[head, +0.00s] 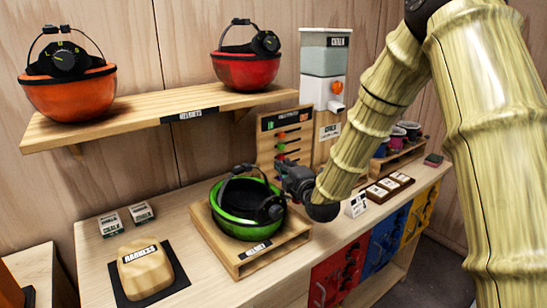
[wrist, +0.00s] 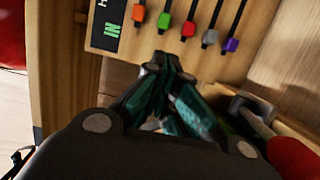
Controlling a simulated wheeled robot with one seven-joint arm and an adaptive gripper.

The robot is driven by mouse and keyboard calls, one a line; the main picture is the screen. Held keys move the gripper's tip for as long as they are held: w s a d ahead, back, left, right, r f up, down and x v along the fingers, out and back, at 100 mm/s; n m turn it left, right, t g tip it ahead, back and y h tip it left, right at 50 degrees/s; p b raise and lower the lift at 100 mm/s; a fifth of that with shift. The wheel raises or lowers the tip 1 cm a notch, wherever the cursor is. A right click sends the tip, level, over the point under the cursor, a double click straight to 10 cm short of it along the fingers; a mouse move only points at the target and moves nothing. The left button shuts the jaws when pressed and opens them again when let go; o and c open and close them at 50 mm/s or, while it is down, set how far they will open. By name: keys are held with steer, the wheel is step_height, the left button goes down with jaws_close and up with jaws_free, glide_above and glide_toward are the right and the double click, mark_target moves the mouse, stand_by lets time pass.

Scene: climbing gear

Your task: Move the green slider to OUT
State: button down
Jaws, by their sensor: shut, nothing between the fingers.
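The green slider (wrist: 163,22) is on a wooden board (wrist: 120,45) in the wrist view, between an orange slider (wrist: 138,13) and a red slider (wrist: 188,29). In the head view the board (head: 265,152) stands upright behind the green helmet; its knobs are too small there to tell apart safely. My gripper (wrist: 165,65) is shut and empty. Its fingertips are at the board's lower edge in the wrist view, apart from the green slider in the picture. In the head view my gripper (head: 283,170) is in front of the board's lower part.
Grey (wrist: 209,38) and purple (wrist: 230,45) sliders sit in the same row. A green helmet (head: 240,215) on a wooden tray (head: 205,222) is close below my gripper. A shelf (head: 150,122) holds orange and red helmets. A chalk dispenser (head: 325,60) stands behind the board.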

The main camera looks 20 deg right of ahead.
steer(key=p, duration=0.3)
glide_toward(271, 148)
steer(key=w, duration=0.3)
steer(key=w+a, duration=0.1)
steer(key=w, duration=0.1)
steer(key=shift+r, duration=0.1)
steer(key=shift+w, duration=0.55)
